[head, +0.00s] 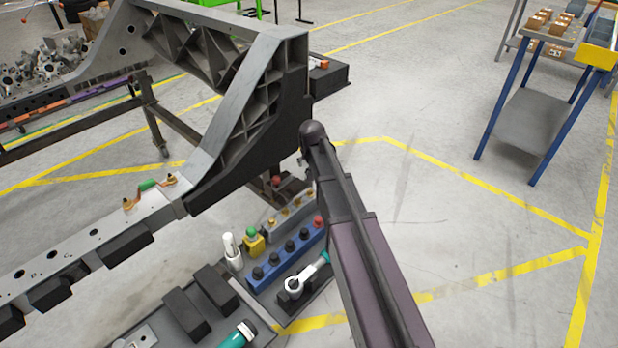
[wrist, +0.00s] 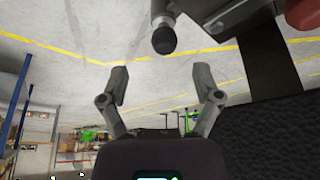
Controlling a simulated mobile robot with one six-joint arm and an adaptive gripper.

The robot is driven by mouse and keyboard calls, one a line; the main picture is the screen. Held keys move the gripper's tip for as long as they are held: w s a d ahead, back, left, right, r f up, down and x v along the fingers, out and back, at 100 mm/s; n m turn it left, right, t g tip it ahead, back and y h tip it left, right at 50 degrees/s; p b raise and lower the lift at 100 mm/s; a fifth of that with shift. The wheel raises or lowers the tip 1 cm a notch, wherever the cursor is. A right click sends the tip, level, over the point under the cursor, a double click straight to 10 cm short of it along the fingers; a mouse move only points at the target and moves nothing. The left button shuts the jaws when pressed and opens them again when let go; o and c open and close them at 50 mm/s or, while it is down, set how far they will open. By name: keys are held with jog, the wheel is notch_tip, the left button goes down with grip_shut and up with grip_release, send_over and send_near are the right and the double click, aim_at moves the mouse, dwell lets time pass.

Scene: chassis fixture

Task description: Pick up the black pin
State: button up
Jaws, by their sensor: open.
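Several black pins with round heads, one of them this black pin (head: 275,259), stand in a row in a blue block (head: 290,266) in the head view. I cannot tell which one the task means. My gripper (wrist: 160,78) shows in the wrist view with its two fingers wide apart and nothing between them. A dark round-ended part (wrist: 163,37) is above the fingers in that picture, apart from them; I cannot tell what it is. In the head view my arm hides most of the gripper, which is beyond the blue block.
A large grey chassis frame (head: 245,105) rises left of my arm. A yellow block (head: 254,245), a white bottle (head: 231,252) and a teal-handled ratchet (head: 295,287) surround the blue block. A blue-legged cart (head: 525,118) stands far right. Floor between is clear.

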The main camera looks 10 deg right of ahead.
jog(key=shift+f, duration=0.1)
jog(key=b+x, duration=0.3)
jog(key=shift+w+a, duration=0.1)
jog(key=shift+a, duration=0.15)
jog(key=shift+b+x, duration=0.9)
jog(key=shift+x, duration=0.1)
grip_shut()
